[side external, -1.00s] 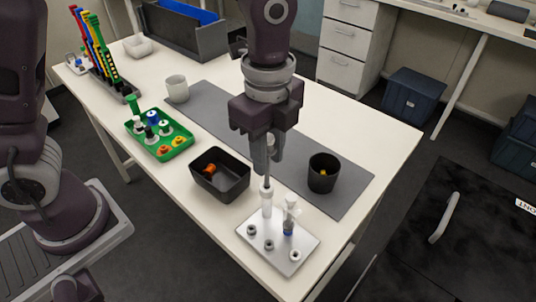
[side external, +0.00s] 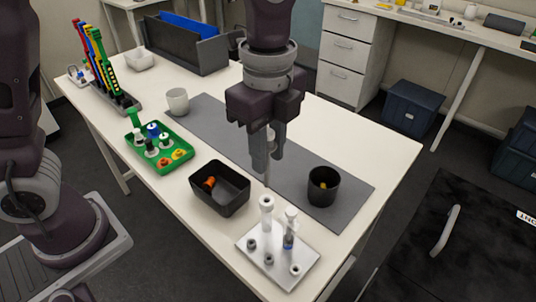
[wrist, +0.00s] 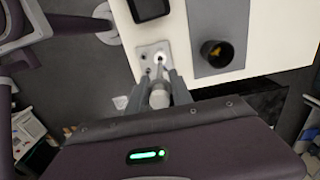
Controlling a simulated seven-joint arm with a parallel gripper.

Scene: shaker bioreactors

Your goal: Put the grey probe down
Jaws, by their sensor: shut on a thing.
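My gripper (side external: 267,168) is shut on the grey probe (side external: 266,178), a thin rod that points straight down. The probe's lower end is close to the open top of a white tube (side external: 266,212) on the metal plate; I cannot tell whether it is just above or still inside. In the wrist view, my gripper (wrist: 163,88) holds the probe's thick pale upper part (wrist: 159,97) between its fingers. The rod runs towards the white tube's round top (wrist: 159,58).
The light metal plate (side external: 262,268) has several small fittings and a second white-topped tube (side external: 290,228). A black bin (side external: 230,203) with an orange piece and a black cup (side external: 324,186) stand close by. A grey mat (side external: 215,117), green tray (side external: 182,166) and white cup (side external: 177,101) lie further back.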

